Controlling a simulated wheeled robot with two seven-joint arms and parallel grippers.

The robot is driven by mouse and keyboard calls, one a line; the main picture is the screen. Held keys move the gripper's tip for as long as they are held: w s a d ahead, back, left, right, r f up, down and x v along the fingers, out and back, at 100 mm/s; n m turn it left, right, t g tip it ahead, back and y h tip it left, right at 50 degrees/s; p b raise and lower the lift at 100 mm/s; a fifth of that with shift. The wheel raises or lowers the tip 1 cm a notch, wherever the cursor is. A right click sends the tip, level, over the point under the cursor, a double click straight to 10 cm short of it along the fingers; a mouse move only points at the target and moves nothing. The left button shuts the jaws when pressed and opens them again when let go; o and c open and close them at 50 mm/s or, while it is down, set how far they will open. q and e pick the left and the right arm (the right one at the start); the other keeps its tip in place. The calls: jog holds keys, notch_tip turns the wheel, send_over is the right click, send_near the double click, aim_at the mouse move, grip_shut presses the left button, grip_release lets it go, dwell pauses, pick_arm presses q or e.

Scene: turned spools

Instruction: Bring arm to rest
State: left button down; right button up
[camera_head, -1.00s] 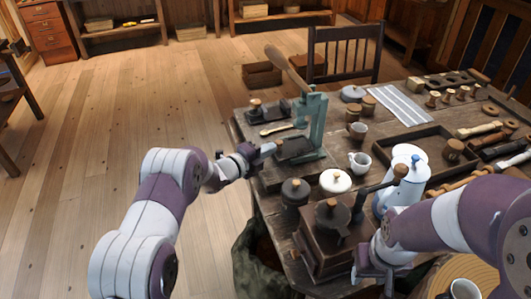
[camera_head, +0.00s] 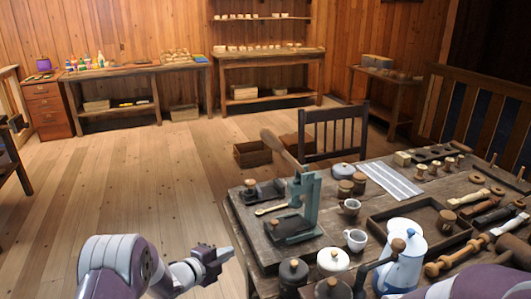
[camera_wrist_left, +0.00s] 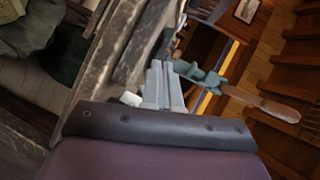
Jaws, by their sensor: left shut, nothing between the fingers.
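My left gripper (camera_head: 226,253) is at the lower middle of the head view, off the left edge of the table (camera_head: 243,238). Its fingers are together with nothing between them. In the left wrist view its closed fingers (camera_wrist_left: 163,84) point toward the green press, which has a wooden handle. My left arm comes in from the bottom left over open floor. A little of my right arm shows at the lower right of the head view. My right gripper is out of the picture.
The green press (camera_head: 308,205) stands near the table's left side. A blue-and-white pot (camera_head: 405,255), cups, lidded jars and a wooden tray (camera_head: 378,222) crowd the table. A dark chair (camera_head: 335,130) stands behind it. The floor to the left is clear.

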pick_arm(q)
jog(key=s+a+f+n+g+y, duration=0.5)
jog(key=s+a+f+n+y, duration=0.25)
jog(key=n, duration=0.45)
jog(key=s+r+n+g, duration=0.2)
jog(key=s+n, duration=0.2)
jog(key=s, duration=0.4)
jog(key=s+d+r+n+g+y, duration=0.1)
jog(key=s+r+n+g, duration=0.2)
jog(key=s, duration=0.5)
jog(key=s+r+n+g, duration=0.2)
jog(key=s+n, duration=0.2)
jog(key=s, duration=0.3)
notch_tip(320, 180, up, 16)
jog(key=d+t+p, duration=0.1)
jog(key=p, duration=1.2)
jog(key=shift+s+d+r+m, duration=0.15)
jog(key=shift+s+d+m, duration=0.15)
jog(key=shift+s, duration=0.1)
